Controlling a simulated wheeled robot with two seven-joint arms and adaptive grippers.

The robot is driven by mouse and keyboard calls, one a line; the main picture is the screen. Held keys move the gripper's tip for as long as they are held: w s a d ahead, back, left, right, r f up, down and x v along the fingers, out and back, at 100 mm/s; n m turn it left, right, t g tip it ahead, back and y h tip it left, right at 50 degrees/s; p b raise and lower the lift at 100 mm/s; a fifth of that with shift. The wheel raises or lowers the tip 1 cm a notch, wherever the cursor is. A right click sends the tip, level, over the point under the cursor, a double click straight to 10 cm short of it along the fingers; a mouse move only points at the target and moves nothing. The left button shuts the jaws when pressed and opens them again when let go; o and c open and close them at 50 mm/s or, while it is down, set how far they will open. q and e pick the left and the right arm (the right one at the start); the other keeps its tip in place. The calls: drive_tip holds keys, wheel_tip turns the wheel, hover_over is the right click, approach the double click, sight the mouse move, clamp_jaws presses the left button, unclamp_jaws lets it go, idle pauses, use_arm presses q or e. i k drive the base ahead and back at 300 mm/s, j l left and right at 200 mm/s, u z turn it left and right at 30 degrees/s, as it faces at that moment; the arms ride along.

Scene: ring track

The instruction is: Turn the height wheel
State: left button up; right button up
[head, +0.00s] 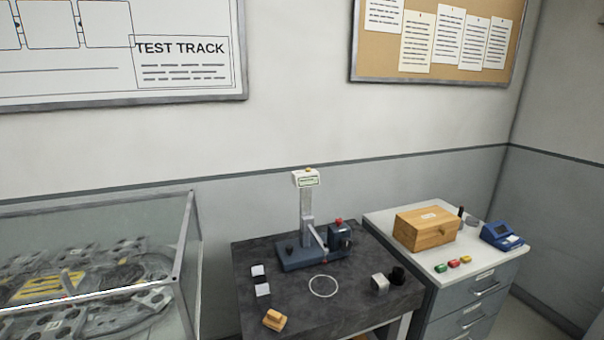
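A blue-grey measuring stand (312,255) stands upright on the dark bench, with a tall pale column (307,212) and a small white label plate (306,180) on top. A dark housing (341,240) with a red top sits on its right side, and a slanted light arm reaches down in front of the column. A small dark knob (291,248) shows on the left of the base. The stand is small in this view, and I cannot tell which part is the height wheel. Neither of my grippers is in view.
The dark bench (340,310) has a white ring mark, small blocks (262,282), a wooden piece (273,319), a metal cube (380,283) and a black cylinder (398,275). A glass-walled track case (185,250) stands left. A drawer cabinet (470,300) with a wooden box (427,229) stands right.

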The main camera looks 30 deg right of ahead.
sight(345, 244)
drive_tip(key=z, duration=1.45)
drive_tip(key=i+j, duration=0.2)
drive_tip(key=i, duration=0.2)
drive_tip(key=i+j, duration=0.15)
drive_tip(key=i, duration=0.25)
